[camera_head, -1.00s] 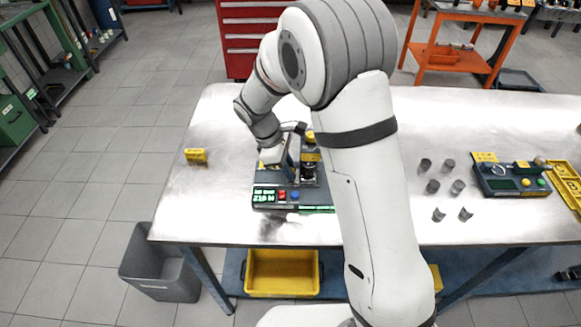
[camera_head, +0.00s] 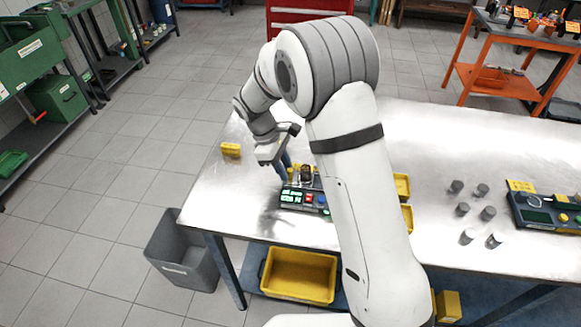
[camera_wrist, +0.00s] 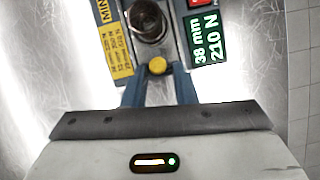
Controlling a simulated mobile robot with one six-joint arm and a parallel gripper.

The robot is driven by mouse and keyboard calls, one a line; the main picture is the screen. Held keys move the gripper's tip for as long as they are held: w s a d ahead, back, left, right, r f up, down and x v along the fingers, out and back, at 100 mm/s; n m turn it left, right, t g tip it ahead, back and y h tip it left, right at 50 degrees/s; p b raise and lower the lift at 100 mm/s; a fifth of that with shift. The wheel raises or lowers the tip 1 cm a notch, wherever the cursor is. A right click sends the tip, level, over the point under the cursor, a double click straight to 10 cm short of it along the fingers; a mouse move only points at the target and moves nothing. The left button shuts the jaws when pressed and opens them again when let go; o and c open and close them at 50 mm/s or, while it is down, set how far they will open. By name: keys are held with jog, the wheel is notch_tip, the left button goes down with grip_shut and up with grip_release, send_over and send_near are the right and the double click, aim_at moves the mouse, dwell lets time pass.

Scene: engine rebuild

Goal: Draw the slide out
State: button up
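The tester (camera_head: 303,200) stands on the bench, its front panel carrying a green-lit display, a red button and a blue button. In the wrist view, its display (camera_wrist: 207,38) reads 38 mm and 210 N. A dark round cup (camera_wrist: 150,18) sits in the tester's central channel, with a round yellow knob (camera_wrist: 157,66) in line with it; which part is the slide is not clear. My gripper (camera_head: 285,164) is above the tester's left side. In the wrist view, its blue fingers (camera_wrist: 158,90) are apart, with the knob showing between and beyond them. Contact cannot be told.
A yellow block (camera_head: 231,149) stands at the bench's left. Several grey cylinders (camera_head: 463,209) and a second instrument (camera_head: 548,212) are on the right. Yellow trays (camera_head: 402,186) show behind my arm. A grey bin (camera_head: 183,252) stands below the left edge.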

jog(key=shift+o, duration=1.1)
jog(key=shift+s+d, duration=0.1)
jog(key=shift+d, duration=0.15)
jog(key=shift+a+r, duration=0.1)
jog(key=b+v, duration=0.1)
jog(key=v, duration=0.6)
jog(key=shift+r, duration=0.25)
notch_tip(320, 180, up, 6)
jog(key=m+y, duration=0.2)
jog(key=m, duration=0.1)
send_over(301, 185)
jog(key=s+d+r+m+t+y, duration=0.2)
jog(key=s+d+r+m+t, duration=0.15)
jog(key=s+d+m, duration=0.5)
jog(key=s+d+m+t, duration=0.1)
jog(key=s+d+m, duration=0.1)
jog(key=s, duration=0.9)
jog(key=shift+s+d+f, duration=0.15)
jog(key=shift+d+f, duration=0.1)
jog(key=shift+d, duration=0.6)
